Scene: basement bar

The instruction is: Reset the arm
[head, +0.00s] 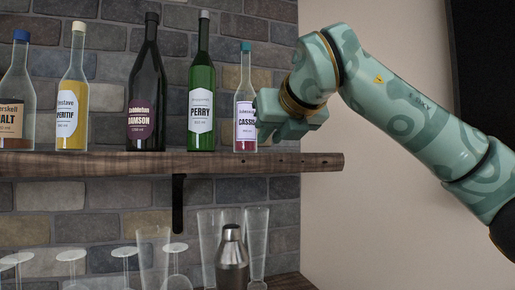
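My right arm comes in from the right, and its green gripper (281,115) is at the right part of the wooden shelf, next to the Cassis bottle (246,108). The gripper overlaps the right edge of this clear bottle with a teal cap. I cannot tell whether it touches the bottle. The fingers are too hidden to tell whether they are open or shut. The Cassis bottle stands upright on the shelf. My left gripper is not in view.
The wooden shelf (295,162) also bears a green Perry bottle (202,75), a dark Damson bottle (147,75), a yellow Aperitif bottle (74,85) and a Malt bottle (17,85). Below stand a metal shaker (231,262) and several glasses (153,258). Plain wall is at right.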

